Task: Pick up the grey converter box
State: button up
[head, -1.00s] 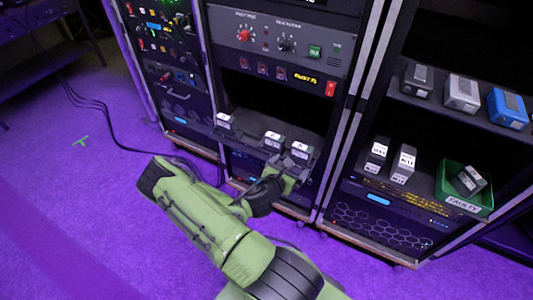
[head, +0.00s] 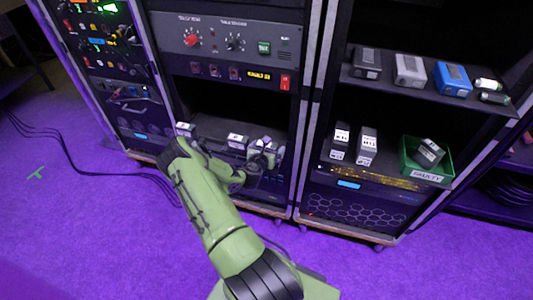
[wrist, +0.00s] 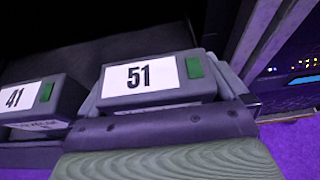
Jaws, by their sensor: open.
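A light grey box (head: 410,70) sits on the upper shelf of the right rack, between a dark grey box (head: 366,62) and a blue box (head: 452,78). My gripper (head: 262,158) is open at the middle rack's low shelf, well left of and below the light grey box. It is close to a box labelled 51 (wrist: 145,78) in the wrist view; whether it touches that box I cannot tell. The fingertips are small and partly hidden in the head view. The light grey box is not in the wrist view.
A box labelled 41 (wrist: 38,100) stands left of 51. Two labelled boxes (head: 366,146) and a green FAULTY bin (head: 425,174) with a grey box in it stand on the right rack's lower shelf. Small cylinders (head: 489,85) lie right of the blue box. Rack posts (head: 317,110) separate the bays.

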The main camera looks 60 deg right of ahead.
jog(key=c, duration=1)
jog(key=shift+r, duration=0.1)
